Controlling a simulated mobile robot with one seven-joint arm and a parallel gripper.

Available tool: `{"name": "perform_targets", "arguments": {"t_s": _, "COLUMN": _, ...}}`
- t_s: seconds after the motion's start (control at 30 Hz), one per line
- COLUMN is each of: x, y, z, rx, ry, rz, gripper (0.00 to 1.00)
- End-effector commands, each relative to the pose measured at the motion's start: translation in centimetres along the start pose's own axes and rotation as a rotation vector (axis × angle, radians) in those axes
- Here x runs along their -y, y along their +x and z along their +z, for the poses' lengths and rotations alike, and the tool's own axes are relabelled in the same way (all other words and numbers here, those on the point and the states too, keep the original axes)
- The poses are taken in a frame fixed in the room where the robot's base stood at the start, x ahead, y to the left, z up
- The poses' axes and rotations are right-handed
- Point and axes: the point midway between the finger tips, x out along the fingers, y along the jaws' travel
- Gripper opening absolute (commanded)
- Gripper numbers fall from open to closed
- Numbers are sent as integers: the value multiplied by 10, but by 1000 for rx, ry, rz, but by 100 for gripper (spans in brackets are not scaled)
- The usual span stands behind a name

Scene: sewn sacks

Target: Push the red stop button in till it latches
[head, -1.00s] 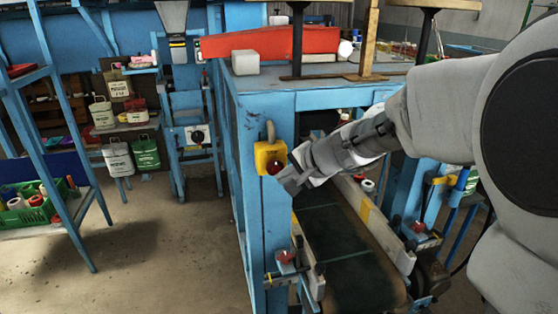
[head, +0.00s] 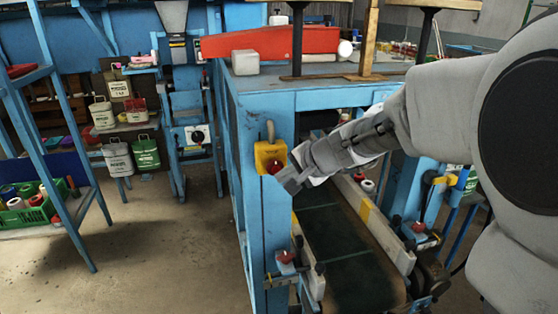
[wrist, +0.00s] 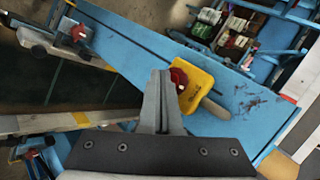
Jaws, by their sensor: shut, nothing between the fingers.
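The red stop button (head: 275,167) sits on a yellow box (head: 265,155) fixed to the blue post of the machine frame. In the wrist view the red button (wrist: 179,77) stands out from the yellow box (wrist: 197,92), just beyond my fingertips. My gripper (head: 292,184) is shut and empty, with its tip right beside the button in the head view. The shut fingers (wrist: 158,78) also show in the wrist view, close to the button's left edge and partly in front of it. I cannot tell whether they touch it.
The blue post (head: 265,220) carries the box. A conveyor with a dark belt (head: 345,250) runs below my arm, with red-knobbed clamps (head: 286,257) at its sides. A shelf with a green crate (head: 28,212) stands at the left. The floor between is open.

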Motion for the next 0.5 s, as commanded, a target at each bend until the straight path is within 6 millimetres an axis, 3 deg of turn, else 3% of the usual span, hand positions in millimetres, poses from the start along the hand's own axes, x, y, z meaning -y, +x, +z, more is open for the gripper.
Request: {"name": "perform_targets", "arguments": {"t_s": 0.5, "x": 3, "y": 5, "z": -4, "rx": 0, "ry": 0, "rz": 0, "gripper": 0}}
